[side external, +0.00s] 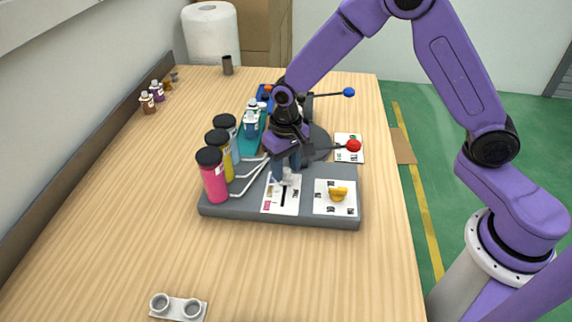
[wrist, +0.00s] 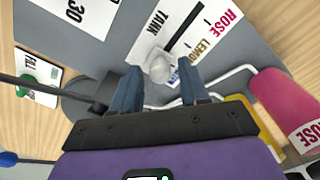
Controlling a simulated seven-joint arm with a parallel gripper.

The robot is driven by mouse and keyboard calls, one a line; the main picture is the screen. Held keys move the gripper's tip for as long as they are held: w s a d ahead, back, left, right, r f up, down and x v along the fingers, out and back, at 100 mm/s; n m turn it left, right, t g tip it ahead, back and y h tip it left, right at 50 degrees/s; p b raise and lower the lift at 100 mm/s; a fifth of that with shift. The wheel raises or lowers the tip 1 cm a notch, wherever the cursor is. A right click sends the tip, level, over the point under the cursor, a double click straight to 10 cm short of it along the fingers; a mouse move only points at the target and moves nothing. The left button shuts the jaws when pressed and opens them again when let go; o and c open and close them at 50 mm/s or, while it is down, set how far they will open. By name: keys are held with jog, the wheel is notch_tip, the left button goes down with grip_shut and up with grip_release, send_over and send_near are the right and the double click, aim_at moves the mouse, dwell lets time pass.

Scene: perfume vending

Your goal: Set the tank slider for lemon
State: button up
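The tank slider card (side external: 283,203) lies on the front of the grey machine base, with a dark slot along it. In the wrist view the card (wrist: 150,45) reads TANK, with ROSE, LEMON and a partly hidden blue label beside the slot. The whitish slider knob (wrist: 159,68) sits at the slot's end by the blue label, past LEMON from ROSE. My gripper (wrist: 159,75) is open, one finger on each side of the knob, with visible gaps. In the side view my gripper (side external: 286,168) is low over the card's back end.
Pink (side external: 214,178), yellow (side external: 220,157) and blue-grey (side external: 227,132) tanks stand left of the card. A yellow dial (side external: 338,194) sits to its right. Levers with red (side external: 353,146) and blue (side external: 349,92) balls stick out behind. The front left table is mostly clear.

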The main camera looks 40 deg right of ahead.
aim_at(284, 192)
grip_shut()
jog(key=shift+s+a, duration=1.2)
jog(key=shift+a, duration=0.05)
jog(key=shift+o, duration=1.6)
grip_release()
jog(key=shift+r, duration=0.1)
notch_tip(284, 192, up, 17)
jog(key=shift+r, duration=0.15)
